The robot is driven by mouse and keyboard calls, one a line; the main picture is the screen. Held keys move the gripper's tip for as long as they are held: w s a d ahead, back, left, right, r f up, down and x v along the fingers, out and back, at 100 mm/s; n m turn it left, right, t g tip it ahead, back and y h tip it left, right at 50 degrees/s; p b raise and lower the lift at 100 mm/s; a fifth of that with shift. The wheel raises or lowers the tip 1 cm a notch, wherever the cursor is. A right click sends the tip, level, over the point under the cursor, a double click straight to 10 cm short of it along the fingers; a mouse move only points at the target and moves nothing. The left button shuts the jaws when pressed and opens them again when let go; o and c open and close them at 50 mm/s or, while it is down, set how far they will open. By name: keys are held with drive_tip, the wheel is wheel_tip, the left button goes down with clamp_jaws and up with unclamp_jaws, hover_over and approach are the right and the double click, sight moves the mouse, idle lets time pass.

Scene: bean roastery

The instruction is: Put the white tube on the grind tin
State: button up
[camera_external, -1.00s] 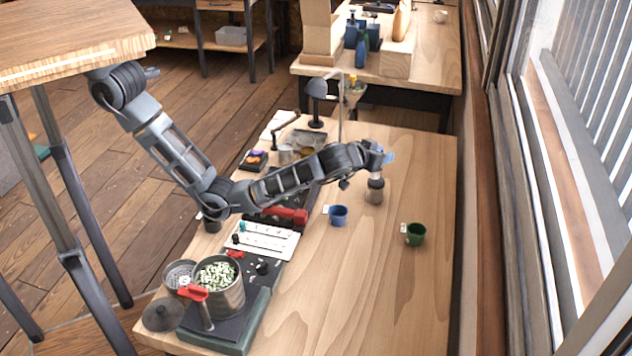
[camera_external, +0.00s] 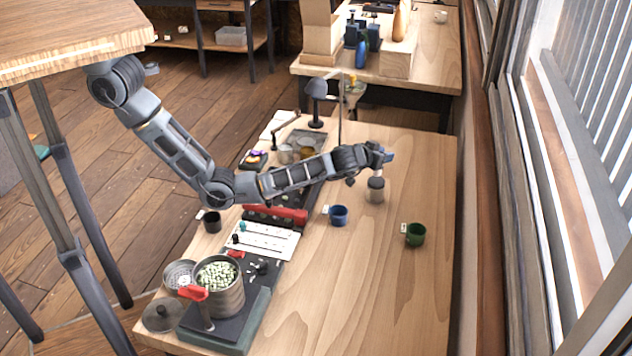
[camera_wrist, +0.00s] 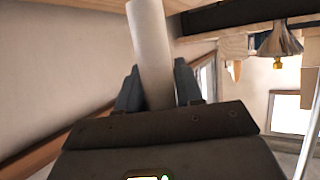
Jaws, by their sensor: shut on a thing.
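My gripper (camera_wrist: 156,85) is shut on the white tube (camera_wrist: 149,40), which stands out between the two fingers in the wrist view. In the external view my gripper (camera_external: 384,156) is over the right middle of the table. The tin cannot be made out in the wrist view.
A blue mug (camera_external: 338,216) stands left of the tin and a green mug (camera_external: 414,235) to its front right. A pot of pale beans (camera_external: 219,285) stands at the front left. The front right of the table (camera_external: 370,300) is clear.

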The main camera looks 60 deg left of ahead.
drive_tip(key=shift+f, duration=1.25)
drive_tip(key=shift+f, duration=0.15)
drive_tip(key=o, duration=1)
drive_tip(key=shift+r, duration=0.3)
drive_tip(key=v, duration=1.2)
drive_tip(key=shift+f, duration=0.1)
